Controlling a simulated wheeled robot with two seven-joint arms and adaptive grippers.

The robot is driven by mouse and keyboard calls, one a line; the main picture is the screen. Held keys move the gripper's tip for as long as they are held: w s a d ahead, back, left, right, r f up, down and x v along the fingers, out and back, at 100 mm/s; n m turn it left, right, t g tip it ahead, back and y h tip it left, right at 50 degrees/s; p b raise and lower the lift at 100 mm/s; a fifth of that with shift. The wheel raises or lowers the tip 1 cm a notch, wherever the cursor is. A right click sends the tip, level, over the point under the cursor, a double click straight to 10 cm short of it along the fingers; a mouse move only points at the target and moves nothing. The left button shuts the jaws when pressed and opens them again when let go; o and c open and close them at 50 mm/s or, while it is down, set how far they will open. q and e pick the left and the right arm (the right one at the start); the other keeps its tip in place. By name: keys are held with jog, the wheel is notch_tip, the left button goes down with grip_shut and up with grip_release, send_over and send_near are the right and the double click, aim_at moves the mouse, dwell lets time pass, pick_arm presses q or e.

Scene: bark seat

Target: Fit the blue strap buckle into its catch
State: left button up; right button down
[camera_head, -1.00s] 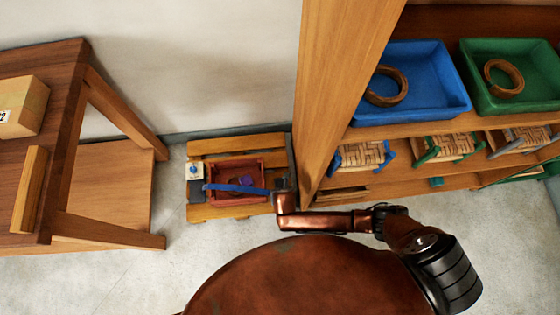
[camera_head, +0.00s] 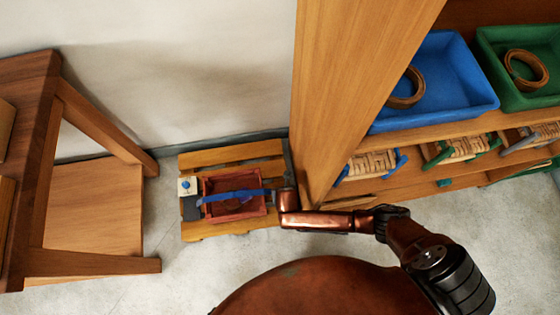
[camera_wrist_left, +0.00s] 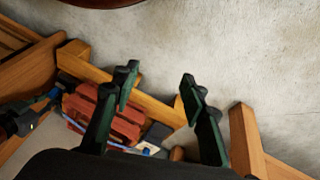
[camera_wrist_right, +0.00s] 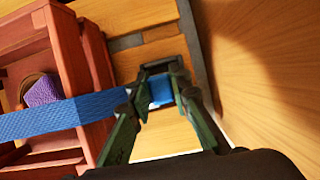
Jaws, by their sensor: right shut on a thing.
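A blue strap (camera_head: 238,194) runs across the top of a red slatted crate (camera_head: 205,182) on a low wooden pallet. My right gripper (camera_wrist_right: 160,88) is shut on the strap's blue buckle end (camera_wrist_right: 162,92), just beyond the crate's right side. The strap (camera_wrist_right: 60,117) stretches away from it to the left in the right wrist view. My left gripper (camera_wrist_left: 158,88) is open and empty; the crate (camera_wrist_left: 105,117) shows behind its left finger. A dark grey block (camera_head: 191,208) sits at the crate's left side, near the strap's other end. I cannot tell which part is the catch.
A white box with a blue knob (camera_head: 186,187) stands at the pallet's left. A purple thing (camera_wrist_right: 42,92) lies inside the crate. A wooden shelf post (camera_head: 345,90) rises close to my right gripper. A wooden table (camera_head: 40,150) stands left; bare floor lies in front.

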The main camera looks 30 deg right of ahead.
notch_tip(320, 180, down, 3)
jog(key=shift+w+d+b, duration=0.1)
jog(key=shift+b, duration=0.8)
jog(key=shift+f, duration=0.25)
pick_arm(q)
jog(key=shift+t+h, duration=0.3)
jog(key=shift+t, duration=0.6)
jog(key=w+d+f, duration=0.2)
jog(key=w+f, duration=0.1)
jog(key=shift+d, duration=0.2)
pick_arm(e)
jog(key=shift+w+r, duration=0.1)
jog(key=shift+f, duration=0.25)
pick_arm(q)
jog(key=shift+w+f, duration=0.1)
pick_arm(e)
jog(key=c, duration=1.8)
grip_release()
jog(key=shift+o, duration=0.2)
